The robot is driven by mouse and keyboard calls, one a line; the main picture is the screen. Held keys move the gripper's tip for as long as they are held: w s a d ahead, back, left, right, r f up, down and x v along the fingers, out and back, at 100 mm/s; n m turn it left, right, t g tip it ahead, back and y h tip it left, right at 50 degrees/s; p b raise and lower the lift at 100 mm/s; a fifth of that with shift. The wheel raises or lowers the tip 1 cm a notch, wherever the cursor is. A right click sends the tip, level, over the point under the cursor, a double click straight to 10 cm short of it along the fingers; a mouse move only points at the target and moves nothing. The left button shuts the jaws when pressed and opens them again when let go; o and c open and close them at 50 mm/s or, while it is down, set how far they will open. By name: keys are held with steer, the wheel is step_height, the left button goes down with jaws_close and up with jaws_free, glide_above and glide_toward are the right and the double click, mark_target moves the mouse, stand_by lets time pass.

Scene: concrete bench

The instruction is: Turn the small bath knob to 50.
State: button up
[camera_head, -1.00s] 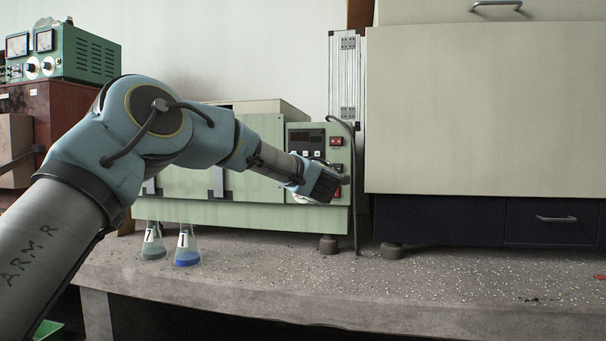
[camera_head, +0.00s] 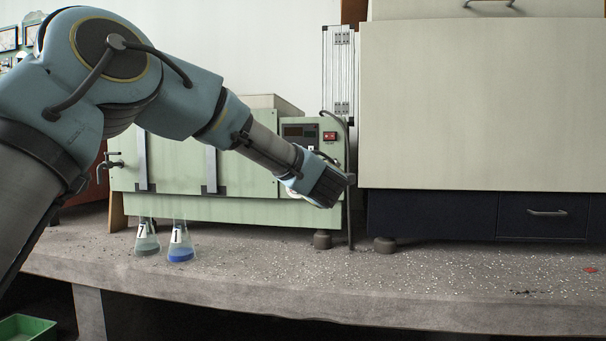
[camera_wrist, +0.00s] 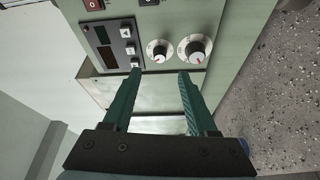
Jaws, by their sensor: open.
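The green water bath (camera_head: 235,207) stands on the bench, its control panel at its right end. In the wrist view the panel (camera_wrist: 105,60) appears turned on its side. Two round knobs with dials show there: the small knob (camera_wrist: 159,53) and, right of it, the larger knob (camera_wrist: 196,52). Their dial numbers are too small to read. My gripper (camera_wrist: 160,74) is open and empty, its green fingers pointing at the panel, one tip on either side of the small knob in the picture. Whether the tips touch the panel cannot be told. In the head view my gripper (camera_head: 335,185) hides the knobs.
Two flasks, one labelled 7 (camera_head: 147,240) and one labelled 1 (camera_head: 180,245), stand before the bath. A large pale cabinet (camera_head: 470,110) is on the right. A dark cable (camera_head: 349,200) hangs near my gripper. The front right of the bench (camera_head: 440,290) is mostly clear.

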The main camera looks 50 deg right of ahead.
steer(key=v, duration=0.2)
steer(key=shift+s+a, duration=0.2)
steer(key=shift+s, duration=0.1)
stand_by(0.3)
